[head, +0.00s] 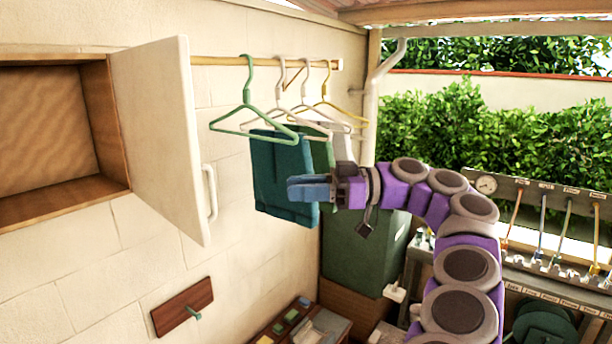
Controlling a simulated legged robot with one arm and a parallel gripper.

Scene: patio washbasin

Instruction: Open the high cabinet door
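The high cabinet (45,130) is on the wall at the upper left, with a bare wooden interior showing. Its white door (158,120) stands swung out wide from the opening, hinged on the right side of the cabinet. A white bar handle (211,193) is on the door's right-hand face, near its lower free edge. My gripper (295,189) is to the right of the handle and apart from it, pointing left. Its blue fingers overlap the teal cloth in the picture. I cannot tell whether the fingers are apart.
Hangers (248,95) hang on a wooden rail (225,61) right of the door. A teal cloth (272,165) hangs behind my gripper. A wooden wall hook board (182,306) is below the door. A green bin (362,243) and tool rack (555,190) stand to the right.

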